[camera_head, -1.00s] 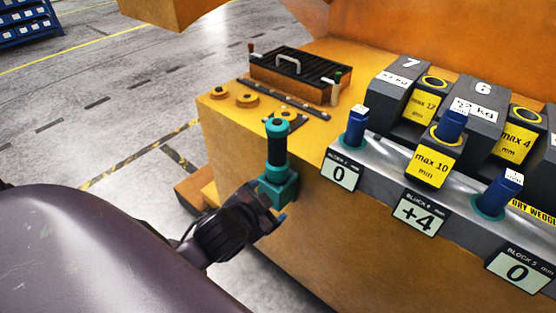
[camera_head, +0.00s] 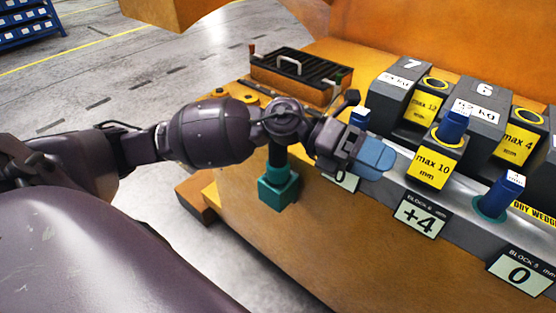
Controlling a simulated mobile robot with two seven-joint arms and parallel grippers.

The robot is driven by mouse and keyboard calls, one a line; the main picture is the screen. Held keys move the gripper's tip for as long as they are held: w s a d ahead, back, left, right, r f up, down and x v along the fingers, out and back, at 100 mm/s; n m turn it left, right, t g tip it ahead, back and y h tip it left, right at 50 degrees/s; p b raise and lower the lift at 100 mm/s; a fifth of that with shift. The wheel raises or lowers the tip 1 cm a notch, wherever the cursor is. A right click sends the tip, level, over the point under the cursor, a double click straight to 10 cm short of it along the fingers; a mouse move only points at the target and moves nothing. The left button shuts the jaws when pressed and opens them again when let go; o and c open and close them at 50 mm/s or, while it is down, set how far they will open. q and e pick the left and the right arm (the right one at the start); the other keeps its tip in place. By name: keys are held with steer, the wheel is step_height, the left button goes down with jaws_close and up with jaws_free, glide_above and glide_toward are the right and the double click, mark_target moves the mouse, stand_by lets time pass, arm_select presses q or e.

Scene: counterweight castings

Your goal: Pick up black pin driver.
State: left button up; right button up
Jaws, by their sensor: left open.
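The black pin driver (camera_head: 278,156) stands upright in a teal holder (camera_head: 278,190) on the front of the orange bench. My left wrist hides its upper part, and only a short black length shows above the holder. My left gripper (camera_head: 376,158) is open, with blue finger pads, and reaches right past the driver. It is in front of the rail near the first blue pin (camera_head: 360,117), which is partly hidden. I cannot tell whether it touches anything. My right gripper is not in view.
Grey weight blocks (camera_head: 478,100) with yellow tags and blue pins stand along the rail at right. A black slatted tray (camera_head: 300,72) with a handle sits at the back of the bench. Open floor lies to the left.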

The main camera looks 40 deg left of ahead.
arm_select(q)
steer(key=w+a+m+y, duration=0.1)
steer(key=w+a+y, duration=0.1)
steer(key=a+y, duration=0.3)
steer(key=w+a+r+m+g+y, duration=0.1)
steer(key=w+a+m+y, duration=0.1)
steer(key=a+y, duration=0.4)
steer(key=w+a+r+m+y, duration=0.1)
steer(key=a+y, duration=0.4)
steer(key=a, duration=0.6)
steer(key=shift+w+a+r, duration=0.25)
steer(key=shift+w+a, duration=0.05)
steer(key=shift+w, duration=0.1)
steer(key=shift+a+y, duration=0.2)
steer(key=shift+y, duration=0.1)
step_height(320, 180, down, 6)
steer(key=shift+r, duration=0.2)
glide_above(278, 164)
steer(key=w+a, duration=0.1)
steer(key=w, duration=0.1)
steer(key=shift+s+a+f, duration=0.1)
steer(key=shift+f, duration=1.2)
steer(key=shift+a+f, duration=0.1)
steer(key=shift+f, duration=1.15)
steer(key=shift+c, duration=0.5)
steer(key=shift+r, duration=0.1)
jaws_close()
